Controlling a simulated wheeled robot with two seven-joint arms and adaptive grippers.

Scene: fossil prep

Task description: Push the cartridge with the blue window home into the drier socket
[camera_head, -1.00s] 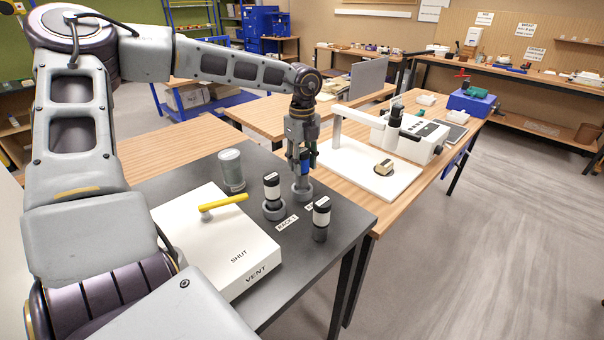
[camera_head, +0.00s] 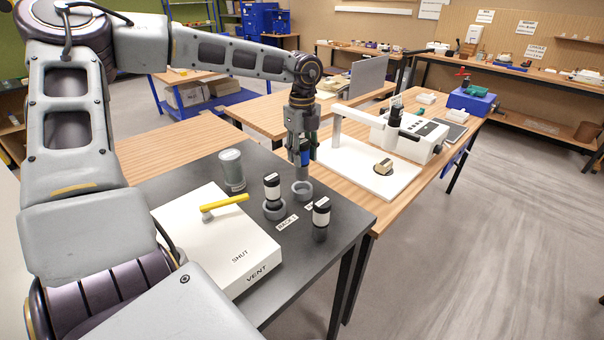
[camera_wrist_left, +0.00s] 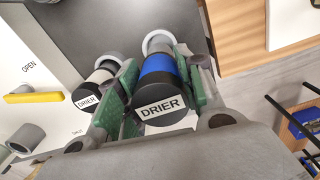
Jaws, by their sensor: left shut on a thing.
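The cartridge with the blue window (camera_head: 305,157) hangs upright in my left gripper (camera_head: 302,150). In the left wrist view its black end reads DRIER and its blue band (camera_wrist_left: 158,68) sits between the green finger pads. My left gripper is shut on it. An empty-looking grey ring socket (camera_head: 302,190) is on the dark bench top just below, with a gap under the cartridge. In the left wrist view the socket's pale ring (camera_wrist_left: 158,40) shows beyond the cartridge; its inside is partly hidden. My right gripper is not in view.
A white-windowed cartridge (camera_head: 272,187) stands in a neighbouring socket, close to my left fingers. A grey cylinder (camera_head: 232,170) and a white box with a yellow handle (camera_head: 224,202) are to the left.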

